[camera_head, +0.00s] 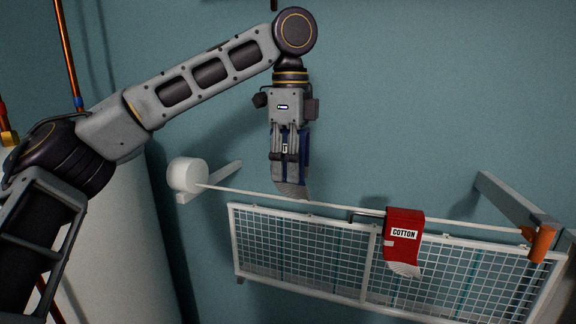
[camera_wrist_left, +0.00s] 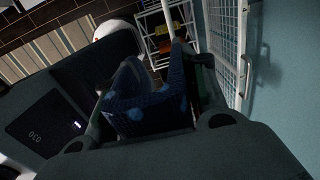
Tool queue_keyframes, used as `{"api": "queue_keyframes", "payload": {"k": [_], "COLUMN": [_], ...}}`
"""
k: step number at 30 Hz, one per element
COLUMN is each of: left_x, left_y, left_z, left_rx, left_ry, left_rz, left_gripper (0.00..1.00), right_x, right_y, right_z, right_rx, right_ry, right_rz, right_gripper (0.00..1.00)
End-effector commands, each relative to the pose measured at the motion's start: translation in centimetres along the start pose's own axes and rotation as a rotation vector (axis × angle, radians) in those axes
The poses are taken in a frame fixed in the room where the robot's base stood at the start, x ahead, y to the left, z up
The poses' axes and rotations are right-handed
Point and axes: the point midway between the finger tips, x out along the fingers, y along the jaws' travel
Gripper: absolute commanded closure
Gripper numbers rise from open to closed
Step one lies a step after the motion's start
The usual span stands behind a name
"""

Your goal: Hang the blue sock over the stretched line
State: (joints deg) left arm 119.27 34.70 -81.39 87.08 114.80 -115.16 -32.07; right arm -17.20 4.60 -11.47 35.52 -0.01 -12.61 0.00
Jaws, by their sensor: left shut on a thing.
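The blue sock (camera_head: 304,152) hangs down from my left gripper (camera_head: 284,156), which is shut on it. Its pale grey end (camera_head: 291,190) reaches to about the line's height in the head view; I cannot tell whether it touches the line. The stretched line (camera_head: 330,205) is white and runs from a white round reel (camera_head: 187,174) at left to an orange end piece (camera_head: 540,243) at right. In the left wrist view the blue sock (camera_wrist_left: 150,105) fills the space between the fingers. My right gripper is not in view.
A red sock labelled COTTON (camera_head: 403,240) hangs over the line right of the middle. A white wire rack (camera_head: 300,250) sits below and behind the line. A white cylinder tank (camera_head: 125,240) stands at left. The line between reel and red sock is bare.

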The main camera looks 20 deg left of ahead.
Motion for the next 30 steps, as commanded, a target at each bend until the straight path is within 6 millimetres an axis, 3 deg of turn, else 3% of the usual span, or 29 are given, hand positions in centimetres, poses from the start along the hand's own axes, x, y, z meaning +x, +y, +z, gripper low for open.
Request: {"api": "queue_keyframes", "payload": {"k": [16,30], "left_x": [0.2,2.5], "left_y": [-2.7,-2.7], "left_z": [0.0,0.0], "left_rx": [0.0,0.0], "left_ry": [0.0,0.0], "left_rz": [0.001,0.001], "left_gripper": [0.78,0.78], "right_x": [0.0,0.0], "right_y": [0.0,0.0], "right_z": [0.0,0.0], "right_rx": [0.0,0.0], "right_ry": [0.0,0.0], "right_rz": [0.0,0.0], "right_gripper": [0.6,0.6]}}
